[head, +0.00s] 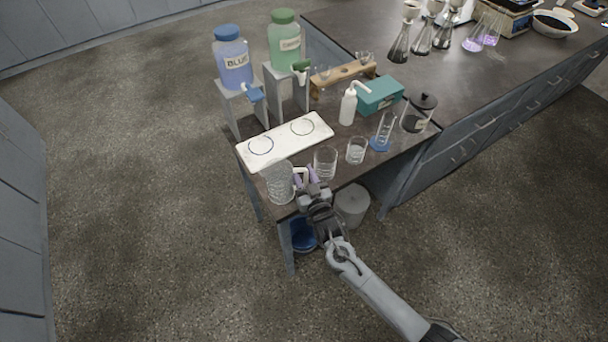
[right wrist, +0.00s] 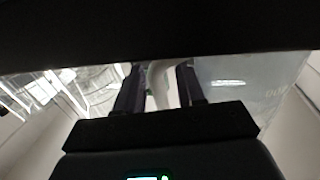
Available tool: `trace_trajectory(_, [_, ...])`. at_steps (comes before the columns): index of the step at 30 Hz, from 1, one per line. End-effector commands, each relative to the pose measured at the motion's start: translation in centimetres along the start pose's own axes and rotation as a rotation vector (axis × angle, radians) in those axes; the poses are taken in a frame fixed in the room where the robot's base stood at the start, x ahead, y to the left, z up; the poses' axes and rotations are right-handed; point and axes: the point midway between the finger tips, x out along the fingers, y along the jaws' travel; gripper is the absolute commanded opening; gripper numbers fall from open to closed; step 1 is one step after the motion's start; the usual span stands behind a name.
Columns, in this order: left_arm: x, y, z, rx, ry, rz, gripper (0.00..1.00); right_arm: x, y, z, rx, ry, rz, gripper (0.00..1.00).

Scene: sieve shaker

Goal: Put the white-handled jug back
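The white-handled jug (head: 279,184) is a clear ribbed vessel at the front left corner of the dark bench. It looks upright, with its white handle (head: 299,171) toward the right. My right gripper (head: 306,176) is at this handle, its purple-grey fingers spread either side of it. In the right wrist view the pale handle (right wrist: 158,85) stands between the two fingers (right wrist: 161,88), with a narrow gap beside it; firm contact is not visible. My left gripper is not in view.
A white board (head: 285,142) with two marked circles lies behind the jug. Two beakers (head: 325,163) (head: 357,150) stand close to the right. Blue (head: 233,62) and green (head: 284,45) dispensers stand on grey stands. A wash bottle (head: 348,106) and teal box (head: 380,95) are further back.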

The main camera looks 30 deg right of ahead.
Motion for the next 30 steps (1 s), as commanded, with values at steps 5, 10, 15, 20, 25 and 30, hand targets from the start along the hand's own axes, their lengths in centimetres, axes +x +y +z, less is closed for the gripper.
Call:
trace_trajectory(5, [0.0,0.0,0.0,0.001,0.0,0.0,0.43,0.0,0.0,0.0,0.0,0.0,0.0,0.43])
trace_trajectory(10, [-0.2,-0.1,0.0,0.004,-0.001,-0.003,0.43,0.0,0.0,-0.4,0.0,0.001,-0.001,0.43])
trace_trajectory(15, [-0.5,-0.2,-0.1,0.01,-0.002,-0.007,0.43,-1.7,0.0,-0.3,0.0,-0.002,-0.001,0.43])
trace_trajectory(20, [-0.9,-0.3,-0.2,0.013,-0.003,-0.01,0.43,-4.5,0.0,-0.3,0.0,-0.004,-0.001,0.43])
trace_trajectory(25, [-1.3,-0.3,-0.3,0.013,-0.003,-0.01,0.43,-7.7,0.0,-0.3,0.0,-0.003,0.0,0.43])
trace_trajectory(30, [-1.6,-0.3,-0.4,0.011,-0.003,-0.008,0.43,-10.2,0.0,-0.3,0.0,-0.002,-0.001,0.43])
